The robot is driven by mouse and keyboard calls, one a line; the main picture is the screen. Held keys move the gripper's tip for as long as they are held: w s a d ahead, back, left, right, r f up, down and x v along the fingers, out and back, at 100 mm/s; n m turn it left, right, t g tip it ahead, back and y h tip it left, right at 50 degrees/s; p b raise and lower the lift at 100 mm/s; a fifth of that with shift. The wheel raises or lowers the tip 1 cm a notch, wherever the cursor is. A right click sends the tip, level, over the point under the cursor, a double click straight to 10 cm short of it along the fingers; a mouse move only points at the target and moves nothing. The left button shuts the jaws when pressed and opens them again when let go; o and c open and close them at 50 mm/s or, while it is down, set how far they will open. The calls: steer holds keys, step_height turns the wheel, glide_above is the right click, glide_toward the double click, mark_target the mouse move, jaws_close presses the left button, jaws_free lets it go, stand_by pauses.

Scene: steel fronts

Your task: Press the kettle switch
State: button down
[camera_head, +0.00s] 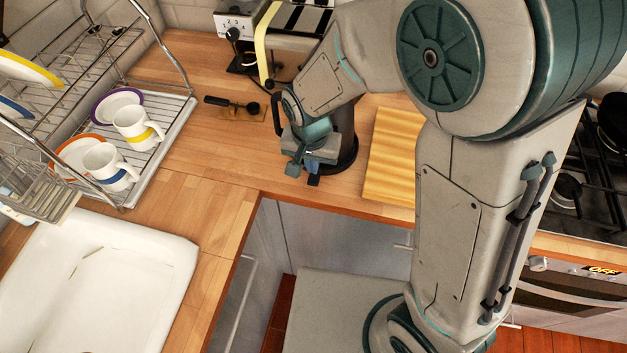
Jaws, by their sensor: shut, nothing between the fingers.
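The dark kettle (346,148) stands on the wooden counter near its front edge, mostly hidden behind my forearm and gripper. Its dark round base shows to the right of my gripper, and a black curved part that looks like its handle shows to the left. My gripper (312,167) is in front of the kettle, low and close to its base, with the jaws shut and nothing held. I cannot tell whether it touches the kettle. The kettle switch cannot be made out clearly; a small dark piece at the fingertips may be part of it or of my gripper.
A wooden cutting board (388,160) lies right of the kettle. A coffee machine (240,30) and a portafilter (232,105) are behind. A dish rack with mugs (138,128) and a white sink (110,270) are at left. A gas stove (595,170) is at right.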

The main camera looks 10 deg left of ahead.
mark_target(313, 181)
steer(key=shift+w+f+b, duration=0.2)
steer(key=shift+f+b, duration=1.05)
steer(key=shift+f, duration=1.05)
steer(key=shift+f+b, duration=0.85)
steer(key=shift+f, duration=0.05)
steer(key=shift+r, duration=0.2)
steer(key=shift+s+a+r+p, duration=0.1)
steer(key=shift+s+r+p, duration=0.15)
steer(key=shift+s, duration=0.55)
steer(key=shift+s+r+p, duration=0.15)
steer(key=shift+s+r, duration=0.15)
steer(key=shift+s, duration=0.45)
steer(key=shift+w, duration=0.1)
